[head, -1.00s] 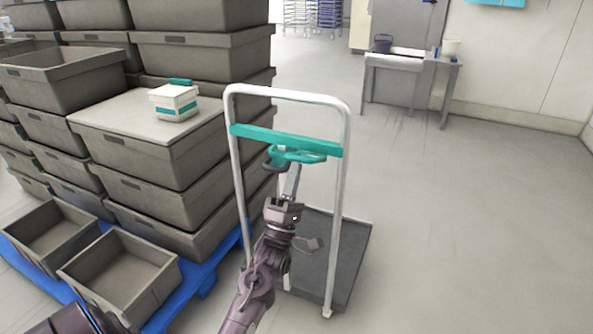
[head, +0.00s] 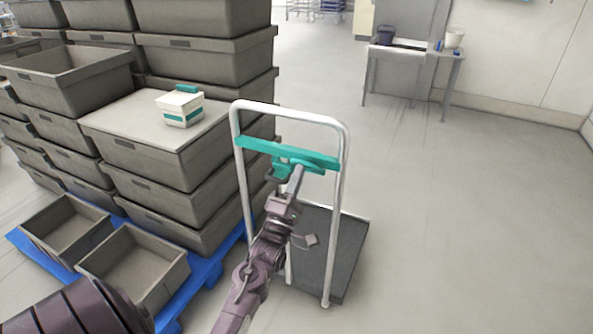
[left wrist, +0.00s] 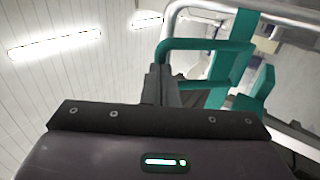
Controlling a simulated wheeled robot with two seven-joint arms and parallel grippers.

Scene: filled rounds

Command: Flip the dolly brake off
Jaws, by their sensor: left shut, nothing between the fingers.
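The dolly (head: 339,235) stands upright, with a white tubular handle frame and a dark platform. A teal crossbar (head: 258,146) spans the frame. A teal loop-shaped brake lever (head: 310,166) sits close against the crossbar's near side. My left gripper (head: 296,174) is shut and empty, its tips at the lever. In the left wrist view the shut fingers (left wrist: 160,84) are at the lower left of the teal loop (left wrist: 205,47), overlapping it in view; I cannot tell whether they touch. My right gripper is not in view.
Grey crates (head: 150,150) are stacked on a blue pallet (head: 205,270) left of the dolly. A white and teal box (head: 180,108) sits on a crate lid. A table (head: 415,52) with buckets stands at the back. The floor to the right is clear.

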